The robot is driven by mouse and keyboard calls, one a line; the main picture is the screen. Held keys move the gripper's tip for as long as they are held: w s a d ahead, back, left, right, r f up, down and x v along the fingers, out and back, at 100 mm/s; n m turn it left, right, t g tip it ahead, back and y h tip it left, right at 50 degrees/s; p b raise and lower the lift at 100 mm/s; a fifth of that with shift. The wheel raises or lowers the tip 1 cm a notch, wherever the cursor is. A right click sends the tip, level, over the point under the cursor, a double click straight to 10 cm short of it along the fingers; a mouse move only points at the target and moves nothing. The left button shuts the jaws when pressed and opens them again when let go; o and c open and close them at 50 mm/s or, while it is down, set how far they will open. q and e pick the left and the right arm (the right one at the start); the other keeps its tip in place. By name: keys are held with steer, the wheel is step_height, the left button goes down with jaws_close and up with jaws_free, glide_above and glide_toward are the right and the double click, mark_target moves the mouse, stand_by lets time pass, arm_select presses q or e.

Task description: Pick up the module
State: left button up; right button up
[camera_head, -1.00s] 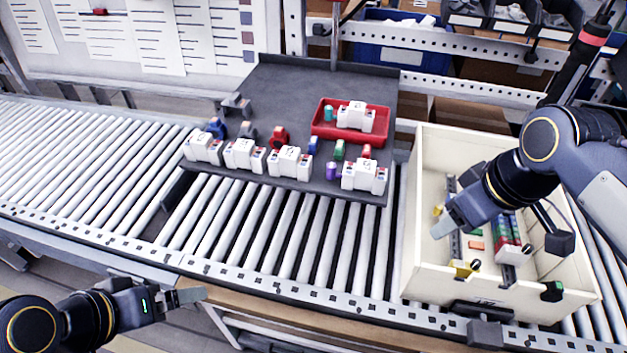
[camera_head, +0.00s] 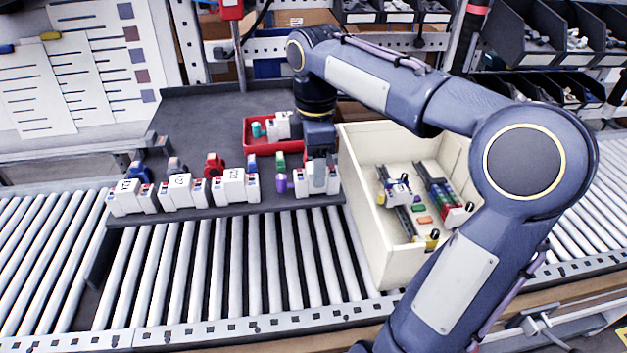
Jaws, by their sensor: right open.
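A row of white modules stands along the front of the dark grey tray, with one at far left (camera_head: 130,198), then a second (camera_head: 183,191) and a third (camera_head: 236,187). The rightmost module (camera_head: 301,184) is partly hidden by my right gripper (camera_head: 318,178), which points down over it with open jaws. I cannot tell whether the fingers touch it. Another white module (camera_head: 283,127) lies in the red bin behind, partly covered by my arm. A white module with blue parts (camera_head: 398,190) sits in the cream box. My left gripper is out of view.
The cream box (camera_head: 380,262) stands right of the tray (camera_head: 190,112) on the roller conveyor, holding rails with coloured parts. Small coloured pieces, including a purple one (camera_head: 282,183), sit close left of the right gripper. The red bin (camera_head: 257,146) is just behind it.

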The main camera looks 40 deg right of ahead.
steer(key=shift+f, duration=1.5)
steer(key=shift+s, duration=0.1)
steer(key=shift+c, duration=0.5)
steer(key=c, duration=1.1)
steer(key=shift+o, duration=0.2)
steer(key=shift+r, duration=0.1)
